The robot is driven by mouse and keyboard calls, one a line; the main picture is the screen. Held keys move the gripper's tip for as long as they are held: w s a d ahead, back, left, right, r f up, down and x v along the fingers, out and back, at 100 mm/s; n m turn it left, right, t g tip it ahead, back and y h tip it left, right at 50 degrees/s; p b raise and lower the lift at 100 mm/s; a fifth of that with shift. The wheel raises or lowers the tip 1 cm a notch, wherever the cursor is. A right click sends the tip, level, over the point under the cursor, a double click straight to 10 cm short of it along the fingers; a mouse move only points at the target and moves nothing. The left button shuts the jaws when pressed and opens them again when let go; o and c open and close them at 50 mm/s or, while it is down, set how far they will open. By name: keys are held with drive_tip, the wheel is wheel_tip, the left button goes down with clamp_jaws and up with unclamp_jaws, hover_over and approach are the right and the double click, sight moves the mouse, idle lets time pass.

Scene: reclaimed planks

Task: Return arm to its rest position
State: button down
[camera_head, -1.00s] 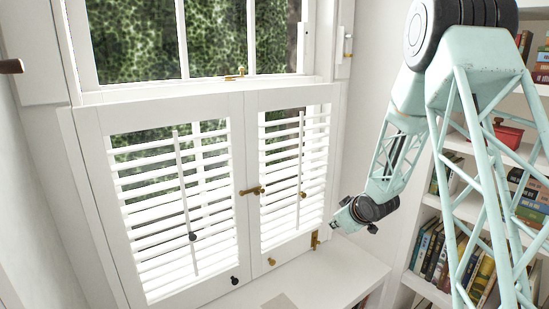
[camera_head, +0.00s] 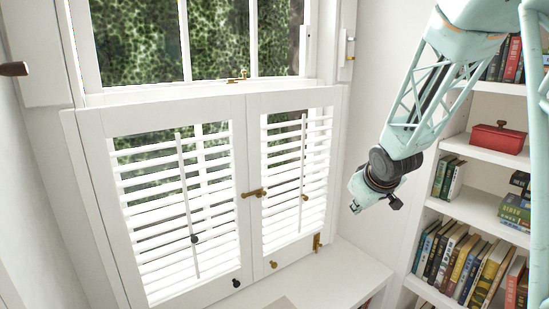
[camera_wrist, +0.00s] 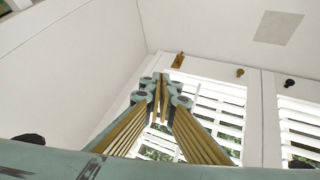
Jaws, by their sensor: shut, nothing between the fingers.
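My gripper (camera_head: 355,209) is at the end of my pale green arm, right of the window shutters and left of the bookshelf in the head view. It is in free air, apart from both. In the wrist view my gripper's fingers (camera_wrist: 161,84) are together with nothing between them. The white louvred shutters (camera_head: 172,205) stand closed, with a brass latch (camera_head: 254,192) across their middle. Behind the fingers, the shutters (camera_wrist: 222,115) also show in the wrist view.
A bookshelf (camera_head: 486,207) with several books and a red box (camera_head: 498,138) stands at the right. A white sill (camera_head: 345,275) runs below the shutters. A dark knob (camera_head: 12,68) sticks out at the far left. Open air lies in front of the shutters.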

drive_tip(key=s+r+m+h, duration=0.1)
drive_tip(key=s+r+m, duration=0.1)
drive_tip(key=s+r, duration=0.75)
drive_tip(key=s+a+r+m+g, duration=0.1)
drive_tip(key=s+a+r+g, duration=0.1)
drive_tip(key=s, duration=2)
drive_tip(key=s+a+r+m+g+y, duration=0.1)
drive_tip(key=s+a+r+m+g, duration=0.1)
drive_tip(key=s, duration=1.9)
drive_tip(key=shift+s+a+r, duration=0.35)
drive_tip(key=shift+a+r, duration=0.2)
drive_tip(key=shift+a, duration=0.45)
